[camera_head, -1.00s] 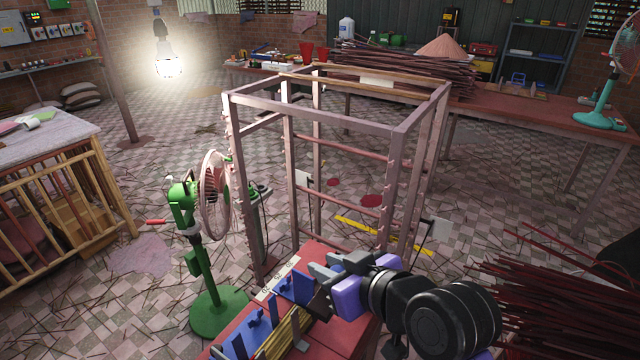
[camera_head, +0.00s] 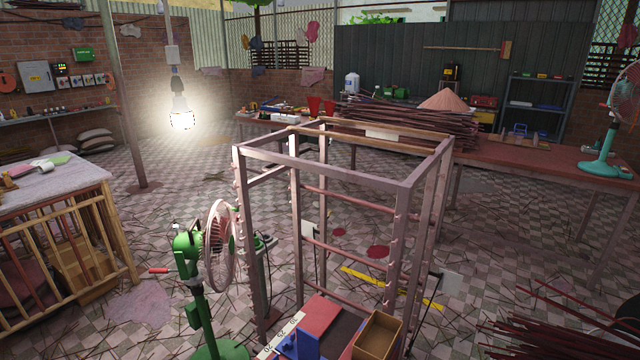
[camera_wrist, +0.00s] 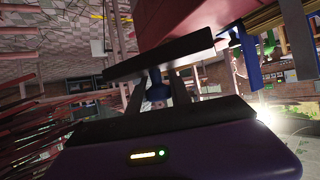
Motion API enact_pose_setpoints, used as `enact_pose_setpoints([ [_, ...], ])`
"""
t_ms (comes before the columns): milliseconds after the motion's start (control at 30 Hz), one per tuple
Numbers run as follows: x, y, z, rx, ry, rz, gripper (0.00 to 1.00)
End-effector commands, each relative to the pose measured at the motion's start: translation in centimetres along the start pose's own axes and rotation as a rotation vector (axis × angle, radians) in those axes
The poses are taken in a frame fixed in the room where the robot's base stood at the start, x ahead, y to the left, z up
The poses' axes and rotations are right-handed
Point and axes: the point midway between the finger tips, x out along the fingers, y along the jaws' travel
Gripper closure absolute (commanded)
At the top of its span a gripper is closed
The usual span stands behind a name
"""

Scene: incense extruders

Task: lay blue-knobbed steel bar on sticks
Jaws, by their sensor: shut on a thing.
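In the wrist view my gripper (camera_wrist: 157,76) is shut on a dark bar (camera_wrist: 160,54) that lies crosswise, with a blue knob (camera_wrist: 157,88) showing between the fingers. The bar appears to be the blue-knobbed steel bar, though its steel looks almost black in shadow. Tan sticks (camera_wrist: 262,20) show at the upper right of the wrist view, beside blue upright holders (camera_wrist: 249,58). The held bar appears apart from them. In the head view only a blue holder (camera_head: 297,344) shows at the bottom edge; my gripper and the sticks are out of that view.
A tall metal rack frame (camera_head: 405,180) stands just behind the red bench (camera_head: 322,308). An open brown box (camera_head: 378,334) sits on the bench. A green fan (camera_head: 190,245) stands close on the left, and dark red sticks (camera_head: 555,325) lie at the lower right.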

Motion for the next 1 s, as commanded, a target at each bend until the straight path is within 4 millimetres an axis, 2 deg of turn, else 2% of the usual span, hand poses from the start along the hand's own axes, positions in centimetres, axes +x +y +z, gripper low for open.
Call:
enact_pose_setpoints([
  [33, -0.2, 0.7, 1.6, 0.005, -0.002, 0.010, 1.00],
  [200, -0.8, 2.2, 5.9, 0.016, -0.001, 0.029, 1.00],
  [300, -1.2, 2.7, 7.7, 0.020, 0.001, 0.035, 1.00],
  [533, -1.8, 3.5, 10.5, 0.025, 0.002, 0.046, 1.00],
  [733, -2.5, 3.5, 15.1, 0.025, 0.000, 0.048, 1.00],
  [867, -2.9, 3.3, 16.5, 0.027, 0.004, 0.047, 1.00],
  [1000, -3.0, 3.3, 16.6, 0.027, 0.007, 0.047, 1.00],
])
